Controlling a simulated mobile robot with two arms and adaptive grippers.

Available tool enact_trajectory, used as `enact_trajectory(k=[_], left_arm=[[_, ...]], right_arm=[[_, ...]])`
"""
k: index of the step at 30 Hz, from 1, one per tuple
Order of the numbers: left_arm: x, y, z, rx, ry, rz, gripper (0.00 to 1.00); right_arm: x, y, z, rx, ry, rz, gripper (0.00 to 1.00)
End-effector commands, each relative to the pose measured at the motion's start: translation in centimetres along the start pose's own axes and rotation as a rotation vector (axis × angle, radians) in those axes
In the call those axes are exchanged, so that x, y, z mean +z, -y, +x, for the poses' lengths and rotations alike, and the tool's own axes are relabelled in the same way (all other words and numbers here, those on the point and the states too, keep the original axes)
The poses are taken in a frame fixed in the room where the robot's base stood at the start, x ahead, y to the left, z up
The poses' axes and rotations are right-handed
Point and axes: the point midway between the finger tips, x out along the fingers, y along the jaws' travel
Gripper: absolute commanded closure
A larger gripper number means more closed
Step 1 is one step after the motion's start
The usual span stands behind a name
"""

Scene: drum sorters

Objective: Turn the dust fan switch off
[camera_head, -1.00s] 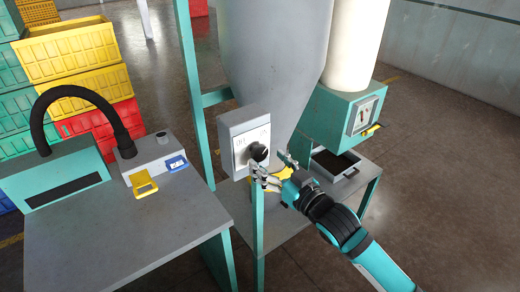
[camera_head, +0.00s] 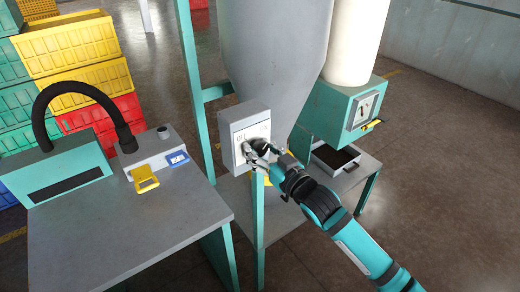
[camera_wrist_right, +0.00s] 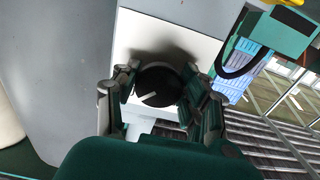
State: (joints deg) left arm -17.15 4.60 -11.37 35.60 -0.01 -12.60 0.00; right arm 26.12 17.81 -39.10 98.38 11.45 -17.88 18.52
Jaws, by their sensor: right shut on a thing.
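The dust fan switch is a round black knob with a white pointer line; it shows in the right wrist view (camera_wrist_right: 158,86). It sits on a white plate (camera_wrist_right: 150,35) on the front of a grey box (camera_head: 240,116) fixed to the teal post. My right gripper (camera_head: 259,150) is at the box, with its fingers on both sides of the knob and shut on it. In the wrist view the pointer line slants toward the lower left. In the head view the gripper hides most of the knob. My left gripper is not in view.
A grey hopper (camera_head: 280,55) stands right behind the box. A teal unit with a gauge (camera_head: 364,108) is to the right. A grey table (camera_head: 120,225) with a black hose (camera_head: 85,88) is at the left. Colored crates (camera_head: 85,80) are stacked behind.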

Motion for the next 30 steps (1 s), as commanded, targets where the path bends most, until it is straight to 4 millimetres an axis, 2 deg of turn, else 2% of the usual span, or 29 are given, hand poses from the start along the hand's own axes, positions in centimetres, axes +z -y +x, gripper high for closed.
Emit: enact_trajectory(k=[1, 3, 14, 20, 30], left_arm=[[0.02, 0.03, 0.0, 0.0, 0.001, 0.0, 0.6], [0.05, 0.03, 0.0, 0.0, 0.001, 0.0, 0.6], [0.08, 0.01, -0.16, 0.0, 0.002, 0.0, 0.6], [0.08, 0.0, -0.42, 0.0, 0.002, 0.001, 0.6], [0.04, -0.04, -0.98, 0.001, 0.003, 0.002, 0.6]], right_arm=[[0.01, 0.0, -0.01, 0.0, 0.0, 0.0, 0.82], [0.02, 0.0, -0.01, 0.0, 0.0, 0.0, 0.89], [-0.03, -0.05, -0.01, 0.0, 0.0, -0.069, 0.89], [-0.09, -0.06, 0.02, 0.0, 0.0, -0.202, 0.89], [-0.11, -0.17, 0.01, 0.0, 0.001, -0.52, 0.89]])
